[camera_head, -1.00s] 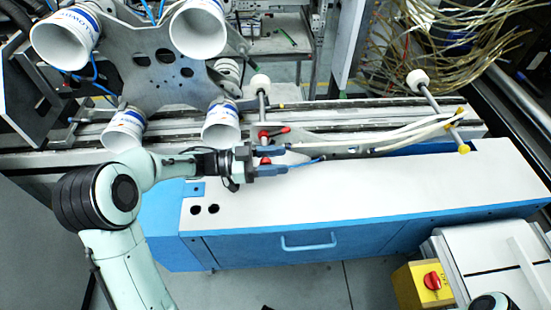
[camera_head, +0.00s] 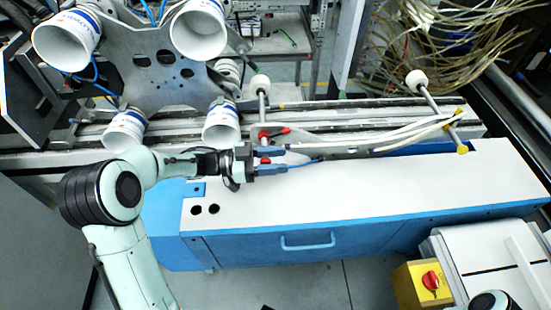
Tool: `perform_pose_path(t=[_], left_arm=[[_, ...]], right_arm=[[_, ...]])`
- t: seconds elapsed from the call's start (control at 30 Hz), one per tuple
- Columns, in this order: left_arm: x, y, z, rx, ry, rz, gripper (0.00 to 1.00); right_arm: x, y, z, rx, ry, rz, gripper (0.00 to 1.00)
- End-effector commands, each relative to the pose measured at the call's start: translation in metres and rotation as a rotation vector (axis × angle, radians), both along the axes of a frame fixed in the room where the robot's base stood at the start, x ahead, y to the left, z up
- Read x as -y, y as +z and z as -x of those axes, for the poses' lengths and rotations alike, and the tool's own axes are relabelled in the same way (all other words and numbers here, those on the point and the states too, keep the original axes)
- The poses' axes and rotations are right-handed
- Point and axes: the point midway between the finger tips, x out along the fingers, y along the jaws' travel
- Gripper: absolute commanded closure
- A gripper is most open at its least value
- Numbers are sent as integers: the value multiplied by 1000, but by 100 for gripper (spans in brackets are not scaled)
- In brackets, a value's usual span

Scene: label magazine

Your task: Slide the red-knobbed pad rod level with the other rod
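The red-knobbed rod runs from a white pad (camera_head: 260,82) at its back end, past a red lever (camera_head: 272,132), to its red knob (camera_head: 265,160) at the near end. The other rod, further right, has a white pad (camera_head: 417,79) at its back and a yellow end (camera_head: 462,149) at the front. The two pads look nearly level in the picture. My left gripper (camera_head: 272,161) has its fingers on either side of the red knob, above the machine's near edge. Whether they press on it is too small to tell. My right gripper does not show.
White cups (camera_head: 220,127) on a metal plate stand just left of the red-knobbed rod. Pale tubes (camera_head: 400,135) run between the rods. A white-topped blue cabinet (camera_head: 350,195) lies in front, its top clear. A yellow box with a red switch (camera_head: 430,281) is at lower right.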

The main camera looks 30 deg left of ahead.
Motion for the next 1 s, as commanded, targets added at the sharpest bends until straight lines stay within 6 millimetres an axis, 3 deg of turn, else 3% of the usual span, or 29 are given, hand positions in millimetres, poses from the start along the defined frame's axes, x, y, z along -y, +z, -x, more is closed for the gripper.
perform_pose_path(t=[0.43, 0.8, 1.0], left_arm=[[-10, 0, 6, 1, 1, -1, 51], [-77, -1, 47, -1, 4, -2, 51], [-104, -1, 64, 0, 2, -1, 51]], right_arm=[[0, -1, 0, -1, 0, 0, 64], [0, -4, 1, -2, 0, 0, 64], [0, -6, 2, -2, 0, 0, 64]])
